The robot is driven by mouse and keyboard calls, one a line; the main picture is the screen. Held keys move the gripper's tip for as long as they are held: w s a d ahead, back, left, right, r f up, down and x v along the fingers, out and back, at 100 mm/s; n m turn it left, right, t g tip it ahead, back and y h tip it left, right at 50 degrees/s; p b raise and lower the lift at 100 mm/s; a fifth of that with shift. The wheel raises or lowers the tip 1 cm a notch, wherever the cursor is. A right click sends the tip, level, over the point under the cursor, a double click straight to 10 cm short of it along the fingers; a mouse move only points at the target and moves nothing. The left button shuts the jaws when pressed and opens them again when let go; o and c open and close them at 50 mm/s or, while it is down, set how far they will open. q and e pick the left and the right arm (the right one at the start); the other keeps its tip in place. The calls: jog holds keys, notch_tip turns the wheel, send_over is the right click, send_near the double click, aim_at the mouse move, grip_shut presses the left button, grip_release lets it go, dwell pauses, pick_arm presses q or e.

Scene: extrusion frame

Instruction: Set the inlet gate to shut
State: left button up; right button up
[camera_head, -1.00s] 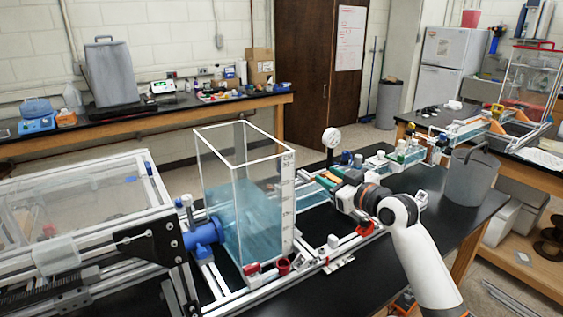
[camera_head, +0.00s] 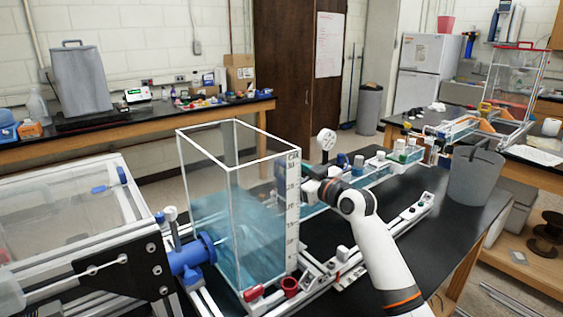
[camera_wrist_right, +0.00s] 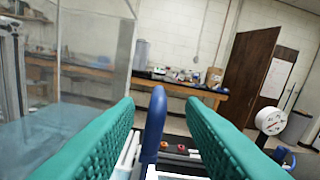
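A clear water tank (camera_head: 235,215) with a white frame and a scale strip stands in the middle of the head view. A narrow flume channel (camera_head: 372,178) runs from it to the back right. My right gripper (camera_head: 287,182) is beside the tank's right wall, its fingertips partly seen through the tank. In the right wrist view, its green fingers (camera_wrist_right: 158,120) are open on either side of an upright blue handle (camera_wrist_right: 153,125), with gaps showing on both sides. I cannot tell for sure whether this handle belongs to the inlet gate. My left gripper is not in view.
A white round gauge (camera_head: 326,140) stands behind my right wrist. A blue pipe fitting (camera_head: 190,255) joins the tank on the left. A grey bucket (camera_head: 476,175) stands on the black bench at right.

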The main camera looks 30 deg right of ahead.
jog(key=w, duration=0.5)
jog(key=shift+w+a+f+p, duration=0.15)
jog(key=shift+w+a+p, duration=0.1)
jog(key=shift+p, duration=0.15)
jog(key=shift+w, duration=0.5)
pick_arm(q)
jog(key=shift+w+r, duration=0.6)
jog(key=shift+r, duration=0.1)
pick_arm(e)
jog(key=shift+w+a, duration=0.1)
jog(key=shift+w, duration=0.2)
jog(key=shift+c, duration=0.6)
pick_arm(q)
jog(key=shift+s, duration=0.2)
pick_arm(e)
grip_shut()
